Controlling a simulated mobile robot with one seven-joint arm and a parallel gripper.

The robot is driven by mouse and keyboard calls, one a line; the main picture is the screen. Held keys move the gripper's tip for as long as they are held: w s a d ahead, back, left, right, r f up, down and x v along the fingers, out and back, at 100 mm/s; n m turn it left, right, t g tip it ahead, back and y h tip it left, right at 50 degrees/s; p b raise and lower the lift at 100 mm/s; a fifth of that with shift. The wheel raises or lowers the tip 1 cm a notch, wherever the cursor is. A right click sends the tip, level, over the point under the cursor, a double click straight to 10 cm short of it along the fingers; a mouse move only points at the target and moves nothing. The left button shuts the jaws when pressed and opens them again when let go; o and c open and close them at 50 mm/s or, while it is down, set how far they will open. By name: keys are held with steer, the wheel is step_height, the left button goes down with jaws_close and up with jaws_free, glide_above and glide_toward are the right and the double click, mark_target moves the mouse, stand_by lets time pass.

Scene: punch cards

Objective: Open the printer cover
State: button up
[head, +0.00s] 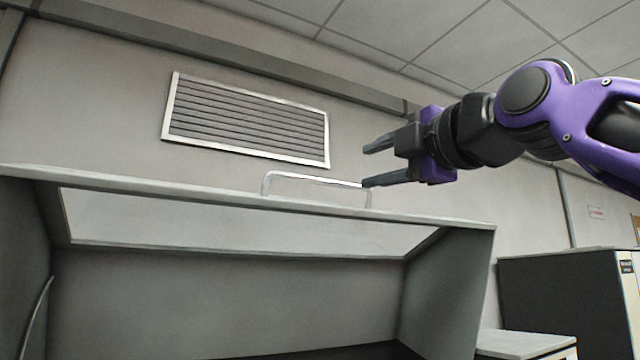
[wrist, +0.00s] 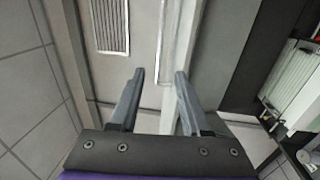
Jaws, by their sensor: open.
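The printer cover (head: 455,219) is a large grey hood with a pale window panel (head: 230,225) on its underside. It stands raised, and I see its side walls and the space under it. A thin metal handle (head: 315,181) sticks up from its upper edge. My gripper (head: 367,165) is open and empty at the handle's right end; its lower fingertip overlaps the handle there in the head view. In the wrist view, a pale bar, apparently the handle (wrist: 163,42), lies just beyond my open fingers (wrist: 159,73). I cannot tell whether they touch.
A slatted vent (head: 247,117) is on the wall behind. A dark cabinet (head: 560,300) and a low pale-topped unit (head: 525,343) stand at the right. The air above the cover is clear apart from my arm.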

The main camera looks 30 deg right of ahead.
mark_target(321, 181)
steer(key=w+p, duration=0.1)
steer(key=w, duration=0.4)
steer(key=w+r+p, duration=0.1)
steer(key=w, duration=0.4)
steer(key=w+r+p, duration=0.1)
steer(key=w, duration=0.4)
steer(key=shift+w+a, duration=0.3)
steer(key=shift+a, duration=0.1)
steer(key=shift+w+p, duration=0.45)
steer(key=shift+w, duration=0.35)
steer(key=shift+d, duration=0.1)
jaws_close()
